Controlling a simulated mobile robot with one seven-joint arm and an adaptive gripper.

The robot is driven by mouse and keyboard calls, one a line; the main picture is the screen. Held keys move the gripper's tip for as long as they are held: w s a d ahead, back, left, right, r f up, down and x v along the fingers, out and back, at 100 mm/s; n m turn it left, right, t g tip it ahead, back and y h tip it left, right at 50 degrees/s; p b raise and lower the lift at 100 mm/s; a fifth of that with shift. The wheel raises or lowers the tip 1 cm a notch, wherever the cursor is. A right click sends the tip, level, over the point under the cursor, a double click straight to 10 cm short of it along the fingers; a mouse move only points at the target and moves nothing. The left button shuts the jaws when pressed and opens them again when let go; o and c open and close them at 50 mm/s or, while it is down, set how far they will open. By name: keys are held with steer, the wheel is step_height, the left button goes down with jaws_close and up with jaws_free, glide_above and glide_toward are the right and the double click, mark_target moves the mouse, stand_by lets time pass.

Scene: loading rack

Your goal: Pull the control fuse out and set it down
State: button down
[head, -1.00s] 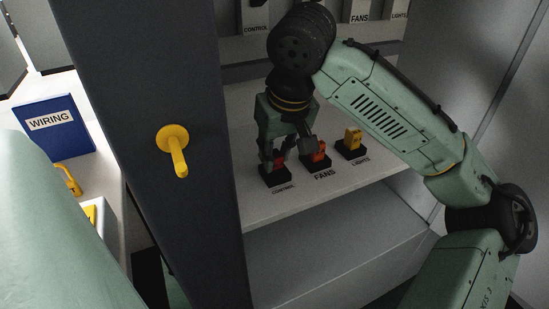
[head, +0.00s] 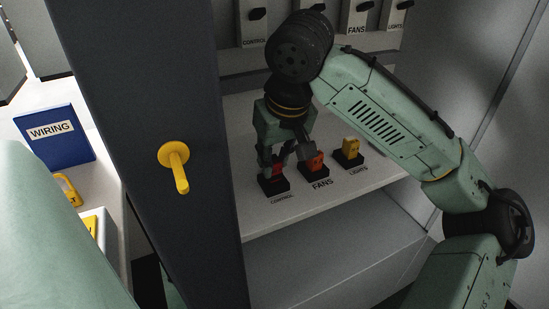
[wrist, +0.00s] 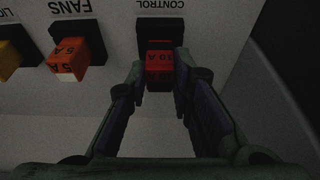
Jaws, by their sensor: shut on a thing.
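The control fuse (head: 278,172) is red and sits in its black holder above the CONTROL label on the shelf, left of the other fuses. It also shows in the wrist view (wrist: 159,62), with its body between the fingers. My gripper (head: 277,167) points down over it and is shut on it, one finger on each side. In the wrist view the fingertips (wrist: 160,76) flank the red body. The fingers partly hide the fuse in the head view, and I cannot tell whether it has risen in its holder.
The orange fans fuse (head: 314,163) stands close to the right of my gripper, then the yellow lights fuse (head: 351,147). Black-levered switches line the wall above. The shelf front (head: 335,195) is bare. A dark door with a yellow handle (head: 175,165) stands at left.

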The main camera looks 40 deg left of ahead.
steer(key=shift+r+p, duration=1.3)
steer(key=shift+r, duration=1.15)
